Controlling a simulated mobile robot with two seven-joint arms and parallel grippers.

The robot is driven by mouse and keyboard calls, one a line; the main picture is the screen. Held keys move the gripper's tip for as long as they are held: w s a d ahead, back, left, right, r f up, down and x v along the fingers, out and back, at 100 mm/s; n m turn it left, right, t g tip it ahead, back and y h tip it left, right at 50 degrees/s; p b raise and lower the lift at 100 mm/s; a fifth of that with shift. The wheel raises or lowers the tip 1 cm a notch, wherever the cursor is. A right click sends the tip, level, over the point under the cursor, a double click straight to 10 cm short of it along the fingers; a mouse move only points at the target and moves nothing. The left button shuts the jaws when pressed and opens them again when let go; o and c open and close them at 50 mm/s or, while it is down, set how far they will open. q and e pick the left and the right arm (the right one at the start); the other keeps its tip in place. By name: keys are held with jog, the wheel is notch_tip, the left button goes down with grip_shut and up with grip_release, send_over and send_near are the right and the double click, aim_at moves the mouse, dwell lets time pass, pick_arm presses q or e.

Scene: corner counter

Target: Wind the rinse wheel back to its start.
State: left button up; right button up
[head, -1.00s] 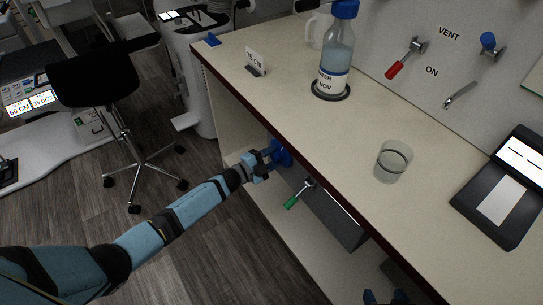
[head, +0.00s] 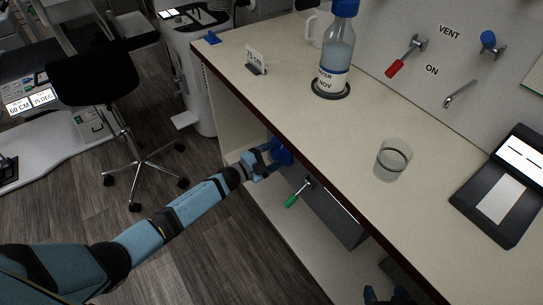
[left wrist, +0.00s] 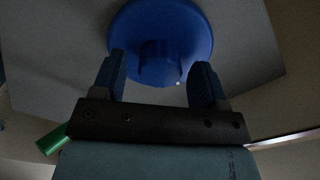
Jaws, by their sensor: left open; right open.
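The blue wheel (head: 281,151) is mounted on a grey box under the counter, partly hidden by the counter edge in the head view. In the left wrist view the blue wheel (left wrist: 160,35) fills the top centre, with a round hub facing me. My left gripper (head: 268,157) is at the wheel. In the left wrist view my left gripper (left wrist: 166,80) is open, one finger each side of the hub and apart from it. My right gripper (head: 385,297) shows only partly at the bottom edge of the head view, far from the wheel.
A green-handled lever (head: 292,200) sticks out of the grey box (head: 335,212) beside the wheel. The counter (head: 290,110) overhangs it. On top stand a water bottle (head: 337,60), a glass beaker (head: 393,160) and a dark device (head: 505,190). A red lever (head: 395,68) is on the wall.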

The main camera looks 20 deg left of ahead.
pick_arm(q)
jog(key=p+v, duration=0.1)
jog(key=v, duration=1.2)
jog(key=shift+s+a, duration=0.2)
jog(key=shift+s, duration=0.05)
pick_arm(e)
jog(key=shift+r, duration=0.25)
pick_arm(q)
jog(key=w+d+m+b, duration=0.2)
jog(key=w+m+b, duration=0.1)
jog(key=m+b, duration=0.2)
jog(key=w+d+m+b, duration=0.3)
jog(key=w+m+b, duration=0.1)
jog(key=m+b, duration=0.1)
jog(key=w+d+m+b, duration=0.3)
jog(key=m+b, duration=0.1)
jog(key=m, duration=0.1)
jog(key=shift+w+b, duration=0.3)
jog(key=shift+b, duration=0.1)
jog(key=shift+w+d, duration=0.35)
jog(key=shift+w, duration=0.05)
pick_arm(e)
jog(key=w+a+r+t+y, duration=0.3)
jog(key=a+r+t, duration=0.2)
jog(key=shift+a+r+y, duration=0.15)
jog(key=shift+r+y, duration=0.1)
jog(key=shift+y, duration=0.15)
